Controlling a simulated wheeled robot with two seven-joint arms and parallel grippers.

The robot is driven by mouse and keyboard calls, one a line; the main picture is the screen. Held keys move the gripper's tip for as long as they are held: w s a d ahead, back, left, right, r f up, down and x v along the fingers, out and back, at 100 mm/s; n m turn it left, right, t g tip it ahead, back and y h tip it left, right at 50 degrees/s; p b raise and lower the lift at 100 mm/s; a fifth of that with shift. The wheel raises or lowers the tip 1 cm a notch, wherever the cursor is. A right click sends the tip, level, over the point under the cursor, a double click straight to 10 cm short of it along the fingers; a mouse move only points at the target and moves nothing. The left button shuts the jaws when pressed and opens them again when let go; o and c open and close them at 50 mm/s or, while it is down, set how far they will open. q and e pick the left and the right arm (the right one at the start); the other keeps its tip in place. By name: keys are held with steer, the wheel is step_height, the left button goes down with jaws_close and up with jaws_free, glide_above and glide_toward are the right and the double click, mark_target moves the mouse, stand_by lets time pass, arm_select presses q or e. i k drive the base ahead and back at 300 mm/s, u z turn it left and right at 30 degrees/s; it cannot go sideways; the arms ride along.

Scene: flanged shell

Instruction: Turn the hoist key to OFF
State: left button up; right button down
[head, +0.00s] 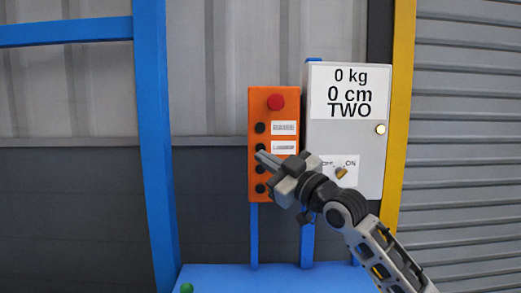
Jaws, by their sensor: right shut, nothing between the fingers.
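The hoist key (341,172) is a small brass-coloured key on the lower part of the grey control box (346,139). It sits at a label where "ON" reads to its upper right; the left word is partly hidden and hard to read. The key looks tilted, and I cannot tell its exact setting. My right gripper (260,156) is shut and empty. Its fingertips point left, in front of the orange button panel (262,96), left of the key. I cannot tell whether they touch the panel. My left gripper is not in view.
The orange panel has a red button (276,102) and several black buttons. The box display (350,92) reads "0 kg, 0 cm, TWO". A blue post (155,130) stands left, a yellow post (399,110) right. A blue surface (235,279) lies below. The space left of the panel is clear.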

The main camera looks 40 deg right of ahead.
mark_target(340, 174)
steer(key=u, duration=0.1)
steer(key=k, duration=1.5)
steer(key=z, duration=0.1)
